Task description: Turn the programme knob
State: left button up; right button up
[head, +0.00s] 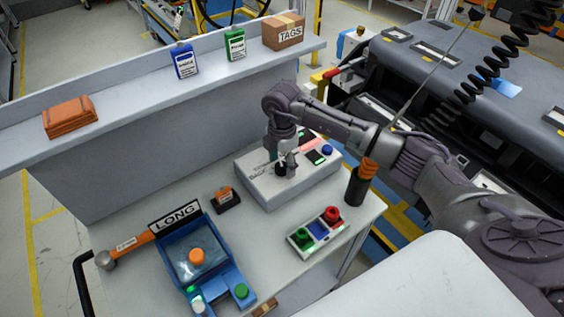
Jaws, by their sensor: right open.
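A light grey control box (272,202) stands on the bench against the back panel. A small black knob (281,170) shows on its top, partly hidden by my right gripper. My right gripper (287,168) points down over the box with its fingers at the knob, and it is open. I cannot tell whether the fingers touch the knob. My left gripper is out of view.
A button box (317,232) with green and red buttons sits in front. A blue tray (222,262), a hammer (125,249) and a dark cup (357,187) with an orange-handled tool share the bench. A shelf (140,98) runs behind.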

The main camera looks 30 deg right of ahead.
aim_at(282, 166)
notch_tip(282, 166, up, 12)
dwell(0.6)
dwell(0.4)
